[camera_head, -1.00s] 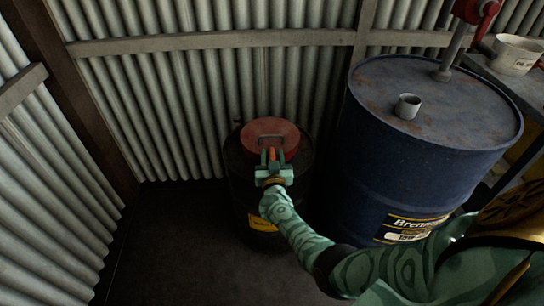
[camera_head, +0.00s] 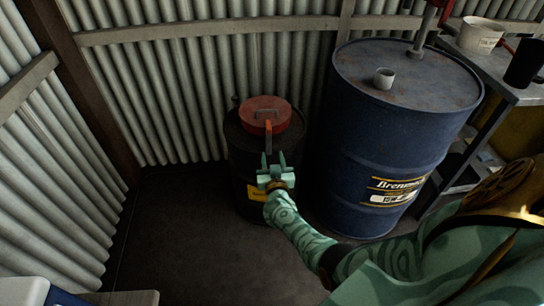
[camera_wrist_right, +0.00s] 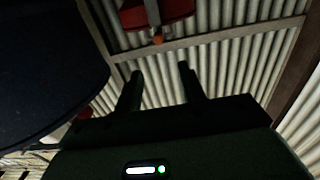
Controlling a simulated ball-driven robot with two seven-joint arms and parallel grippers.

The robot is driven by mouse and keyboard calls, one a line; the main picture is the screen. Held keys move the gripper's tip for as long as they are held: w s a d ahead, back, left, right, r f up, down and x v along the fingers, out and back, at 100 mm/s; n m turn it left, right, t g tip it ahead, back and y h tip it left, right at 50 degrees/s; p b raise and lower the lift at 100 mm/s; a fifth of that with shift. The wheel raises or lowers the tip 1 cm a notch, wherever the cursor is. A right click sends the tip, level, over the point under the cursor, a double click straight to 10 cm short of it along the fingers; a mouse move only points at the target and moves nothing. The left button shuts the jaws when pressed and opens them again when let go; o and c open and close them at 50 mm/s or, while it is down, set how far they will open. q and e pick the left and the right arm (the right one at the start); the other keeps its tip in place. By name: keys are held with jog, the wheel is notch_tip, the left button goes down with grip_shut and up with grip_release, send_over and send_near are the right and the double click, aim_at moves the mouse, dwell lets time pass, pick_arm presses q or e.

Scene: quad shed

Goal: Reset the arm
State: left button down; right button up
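My right arm reaches in from the lower right in the head view. My right gripper (camera_head: 273,162) is open and empty, with its two fingers apart, just in front of a small dark drum (camera_head: 242,165). A red lid (camera_head: 266,112) with a handle sits on top of that drum, and an orange-red bar sticks out from it toward the gripper. In the right wrist view the open fingers (camera_wrist_right: 159,82) show with nothing between them, and the red lid (camera_wrist_right: 180,14) lies beyond them. My left gripper is not in view.
A large blue drum (camera_head: 365,140) with a short pipe on top stands right of the gripper. A bench (camera_head: 508,88) with a white bucket (camera_head: 480,35) and a dark cup (camera_head: 524,64) is at the far right. Corrugated walls close the back and left.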

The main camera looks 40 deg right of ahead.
dwell(0.3)
jog(key=s+a+f+n+g+y, duration=0.2)
jog(key=s+a+f+n+y, duration=0.15)
jog(key=a+f+y, duration=0.6)
jog(key=s+a+f+n+g, duration=0.2)
jog(key=s+f+g, duration=0.2)
jog(key=s+f, duration=0.7)
jog(key=s+a+f+n+g, duration=0.1)
jog(key=s+f+g, duration=0.3)
jog(key=s, duration=0.7)
jog(key=s+a+f+n+g, duration=0.15)
jog(key=s+f, duration=0.35)
jog(key=s, duration=0.5)
jog(key=s+f+n+g+p, duration=0.1)
jog(key=s+n+g, duration=0.1)
jog(key=s, duration=2)
jog(key=shift+s+d+g, duration=0.35)
jog(key=shift+s+g, duration=0.05)
jog(key=shift+g, duration=0.45)
